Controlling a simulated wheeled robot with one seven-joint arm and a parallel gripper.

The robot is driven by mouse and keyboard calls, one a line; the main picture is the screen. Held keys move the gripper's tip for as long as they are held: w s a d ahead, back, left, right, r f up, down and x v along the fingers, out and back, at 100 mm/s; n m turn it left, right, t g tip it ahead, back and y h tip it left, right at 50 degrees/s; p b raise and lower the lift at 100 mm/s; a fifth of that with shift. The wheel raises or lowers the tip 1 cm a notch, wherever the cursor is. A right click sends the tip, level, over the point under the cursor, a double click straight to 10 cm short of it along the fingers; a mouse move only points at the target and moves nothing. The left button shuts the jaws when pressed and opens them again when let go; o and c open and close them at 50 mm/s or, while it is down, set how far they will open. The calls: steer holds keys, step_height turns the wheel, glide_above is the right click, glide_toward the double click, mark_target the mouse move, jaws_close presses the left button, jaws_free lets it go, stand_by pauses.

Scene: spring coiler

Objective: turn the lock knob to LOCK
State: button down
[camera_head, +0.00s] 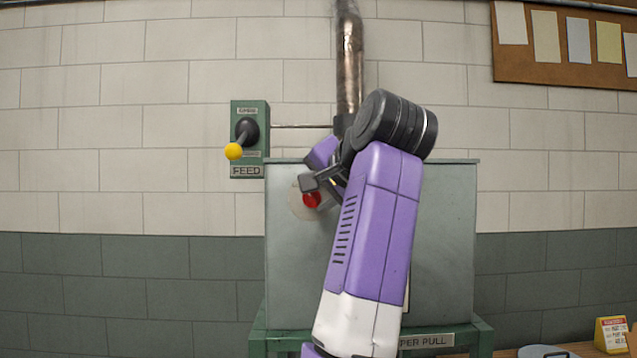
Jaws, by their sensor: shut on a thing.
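The lock knob (312,200) is red and sits on a pale round plate (297,208) on the upper left front of the grey metal cabinet (290,265). My gripper (308,187) reaches in from the right and its dark fingers are shut on the knob. The fingers hide the upper part of the knob. My purple arm covers much of the cabinet's middle. The knob's pointer and any LOCK marking cannot be read from here.
A green FEED box (249,140) with a yellow-tipped lever (234,151) is on the wall at left. A pipe (349,60) rises behind my arm. A label ending in "PER PULL" (427,341) is below. A yellow sign (612,335) stands at lower right.

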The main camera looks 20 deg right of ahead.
steer(key=shift+a+r+n+g+h+p, duration=0.2)
steer(key=shift+n+g+h+p, duration=0.4)
steer(key=shift+n+p, duration=0.45)
steer(key=c, duration=1)
jaws_free()
steer(key=b+v, duration=0.2)
steer(key=v, duration=0.5)
steer(key=shift+s+a, duration=0.1)
steer(key=shift+s, duration=0.25)
